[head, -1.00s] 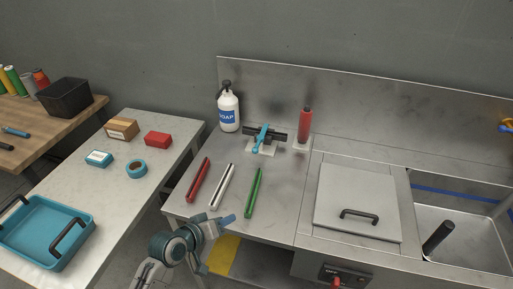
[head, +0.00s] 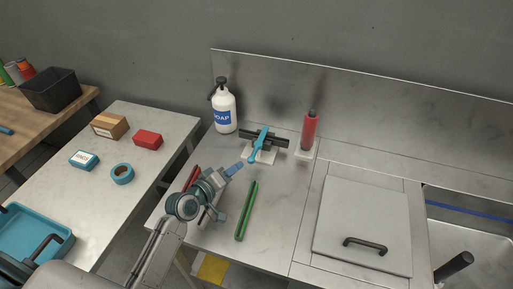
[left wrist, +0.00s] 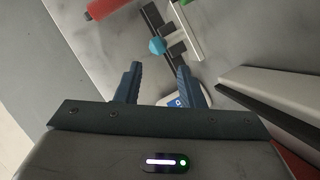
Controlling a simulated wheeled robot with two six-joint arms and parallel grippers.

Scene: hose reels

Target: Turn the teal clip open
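The teal clip (head: 260,143) is a lever on a black bar over a pale base plate, near the back of the steel counter. In the head view it slants, upper end leaning right. In the left wrist view its teal end (left wrist: 157,46) lies beyond the fingers, over the black bar. My left gripper (head: 236,169) is in front of the clip and a little left of it, apart from it. The left wrist view shows its two fingers (left wrist: 159,80) spread with nothing held between them. My right gripper is not in view.
A soap bottle (head: 223,108) stands left of the clip, and a red cylinder (head: 309,130) on a pale base stands right. A green bar (head: 246,210) lies in front. A red bar (head: 191,177) is partly hidden by my arm. A lidded panel (head: 362,222) and sink are right.

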